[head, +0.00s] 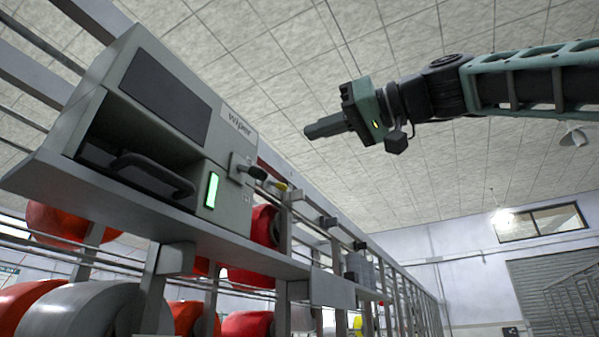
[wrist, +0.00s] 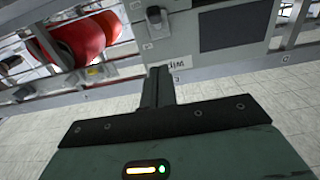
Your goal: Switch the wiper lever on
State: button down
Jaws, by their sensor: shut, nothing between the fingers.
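The wiper lever (head: 255,172) is a short lever with a black knob on a grey plate, on the side of a grey box (head: 235,208) under a label reading "wiper" (head: 240,124). In the wrist view the lever (wrist: 155,17) shows near the top, on the box, left of a dark panel. My gripper (head: 308,131) is shut and empty, in the air to the right of and above the lever, apart from it. In the wrist view the shut fingers (wrist: 157,72) point toward the box, and the label is partly hidden close to their tips.
A green light (head: 212,190) glows on the box beside a dark recess with a black handle (head: 153,170). A yellow-tipped part (head: 279,186) sits just right of the lever. A grey rail with posts and red bobbins (head: 248,327) runs below. The air around my gripper is free.

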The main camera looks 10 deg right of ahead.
jog(key=shift+s+d+f+b, duration=0.25)
jog(key=shift+s+d, duration=0.2)
jog(key=shift+d, duration=0.15)
jog(key=shift+s+d+f+b, duration=0.1)
jog(key=shift+s+d+f, duration=0.1)
jog(key=shift+s+d, duration=0.35)
jog(key=shift+w, duration=0.1)
jog(key=w+a+f+m+g+h, duration=0.1)
jog(key=w+a+f+h, duration=0.15)
jog(key=f, duration=0.55)
jog(key=w+a+f+m+g+h, duration=0.1)
jog(key=w+a+f+g, duration=0.2)
jog(key=f, duration=0.6)
jog(key=s+a+f+m+g+h+p, duration=0.1)
jog(key=a+f+h, duration=0.1)
jog(key=f, duration=1)
jog(key=s+a+f+g+h, duration=0.1)
jog(key=f+h, duration=0.1)
jog(key=f, duration=0.9)
jog(key=s+d+f+g+h, duration=0.1)
jog(key=s+d+f+h, duration=0.1)
jog(key=s+f, duration=0.4)
jog(key=s+d+f+g+h, duration=0.2)
jog(key=s+d+f, duration=0.2)
jog(key=f, duration=0.8)
jog(key=s+d+f+g+h, duration=0.2)
jog(key=s+d+f, duration=0.2)
jog(key=s+f, duration=0.4)
jog(key=shift+f+p, duration=0.45)
jog(key=shift+f, duration=0.5)
